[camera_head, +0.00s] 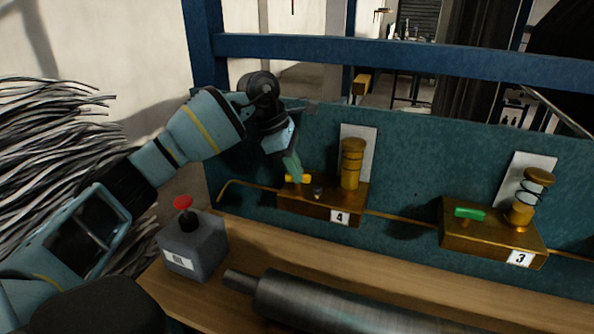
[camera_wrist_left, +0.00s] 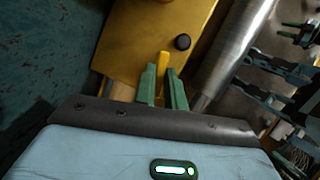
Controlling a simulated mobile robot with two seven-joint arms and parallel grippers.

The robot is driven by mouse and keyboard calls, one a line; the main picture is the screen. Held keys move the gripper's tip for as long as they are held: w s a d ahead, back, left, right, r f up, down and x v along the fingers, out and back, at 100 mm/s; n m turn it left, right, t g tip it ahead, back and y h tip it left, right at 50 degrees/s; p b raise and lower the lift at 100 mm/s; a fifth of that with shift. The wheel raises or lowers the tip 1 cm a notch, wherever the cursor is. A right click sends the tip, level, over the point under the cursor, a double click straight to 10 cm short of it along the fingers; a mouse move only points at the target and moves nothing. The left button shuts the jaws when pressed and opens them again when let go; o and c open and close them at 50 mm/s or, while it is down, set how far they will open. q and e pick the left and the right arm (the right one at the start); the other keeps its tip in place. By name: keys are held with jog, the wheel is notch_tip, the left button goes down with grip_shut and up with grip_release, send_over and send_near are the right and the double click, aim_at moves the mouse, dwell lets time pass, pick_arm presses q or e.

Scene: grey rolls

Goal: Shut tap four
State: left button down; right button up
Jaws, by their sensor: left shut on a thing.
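Tap four is a brass block (camera_head: 325,204) with a white label "4" (camera_head: 340,219), on the teal panel in the head view. Its yellow handle (camera_head: 298,178) sits at the left end of the block. My left gripper (camera_head: 296,172) reaches down to this handle from above. In the left wrist view the green fingers of my left gripper (camera_wrist_left: 162,90) are closed on the yellow handle (camera_wrist_left: 163,63), beside the brass block (camera_wrist_left: 150,35). A black knob (camera_wrist_left: 182,42) stands on the block.
Tap three (camera_head: 490,228), with a green handle (camera_head: 469,213), is to the right. A grey box with a red knob (camera_head: 183,202) stands on the wooden ledge at left. A large grey roll (camera_head: 330,300) lies in front. A blue beam (camera_head: 400,55) crosses above.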

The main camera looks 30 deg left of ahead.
pick_arm(q)
jog(key=shift+m+g, duration=0.4)
jog(key=shift+m, duration=0.6)
pick_arm(e)
jog(key=shift+s+a+f, duration=0.1)
jog(key=shift+s+f, duration=0.05)
jog(key=shift+f, duration=0.2)
pick_arm(q)
jog(key=shift+b, duration=0.3)
jog(key=c, duration=1.5)
grip_release()
jog(key=shift+o, duration=0.2)
jog(key=v, duration=0.7)
jog(key=shift+a+r, duration=0.2)
jog(key=shift+r, duration=0.15)
pick_arm(e)
jog(key=shift+s+f, duration=0.3)
jog(key=shift+f, duration=0.1)
pick_arm(q)
jog(key=shift+f, duration=0.1)
